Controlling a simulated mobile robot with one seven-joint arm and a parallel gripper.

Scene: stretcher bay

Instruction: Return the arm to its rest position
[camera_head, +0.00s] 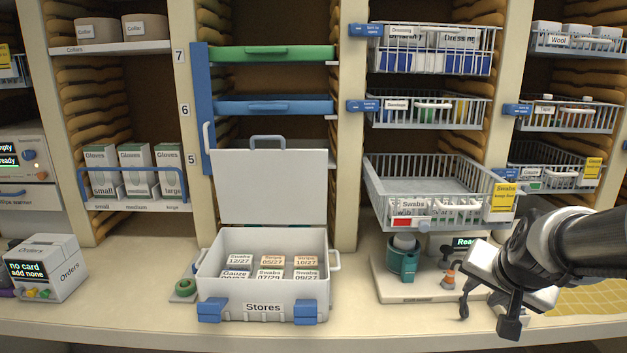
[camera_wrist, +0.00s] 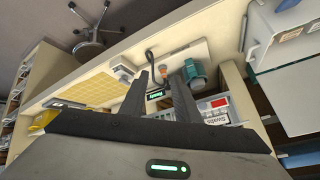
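My gripper (camera_head: 486,318) is at the right of the head view, above the front of the counter and in front of the small device stand (camera_head: 385,285). My arm reaches in from the right edge. In the wrist view the two dark fingers of my gripper (camera_wrist: 157,76) stand apart with a gap between them. Nothing is held between them. The stand with its teal cup (camera_wrist: 195,72) shows beyond the fingertips.
A white Stores box (camera_head: 262,306) stands open on the counter, holding several labelled packs. The Swabs basket (camera_head: 425,185) juts out above the stand. A yellow mat (camera_head: 590,298) lies at right. A wheeled stool (camera_wrist: 95,25) is on the floor.

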